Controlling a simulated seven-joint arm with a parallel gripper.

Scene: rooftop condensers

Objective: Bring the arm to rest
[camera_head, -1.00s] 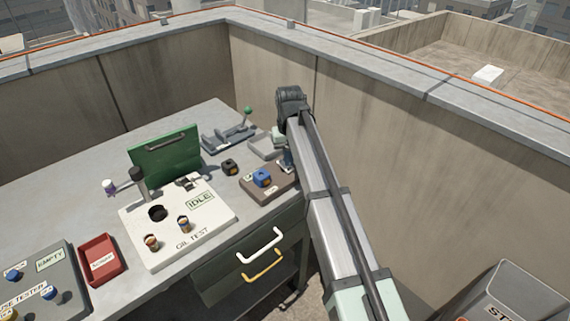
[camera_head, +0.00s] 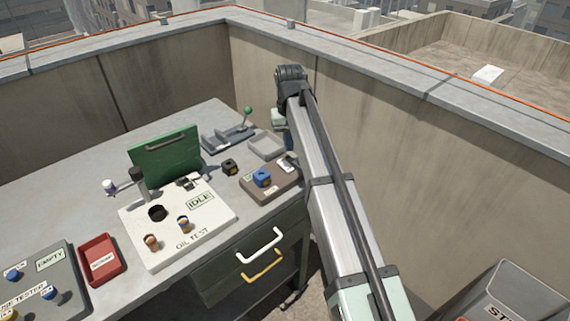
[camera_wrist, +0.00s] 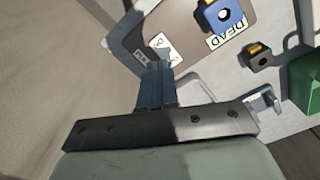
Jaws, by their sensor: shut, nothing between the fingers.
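My arm reaches up the right side of the head view to its bend beside the parapet wall. My gripper shows clearly in the wrist view (camera_wrist: 157,75), its two blue-grey fingers closed together with nothing between them. In the head view the fingers are mostly hidden behind the arm. The fingertips appear over the far end of the brown board (camera_head: 270,190), which also shows in the wrist view (camera_wrist: 185,20). That board carries a blue block (camera_head: 262,177) and a "DEAD" label. I cannot tell the height of the fingers above it.
An oil test unit (camera_head: 180,230) with a raised green lid (camera_head: 165,153) stands mid-bench. A small dark block (camera_head: 229,166), a grey tray (camera_head: 266,145) and a green-knobbed lever (camera_head: 247,112) are near the board. A red tray (camera_head: 101,260) lies left. The concrete parapet (camera_head: 400,140) is close to the arm.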

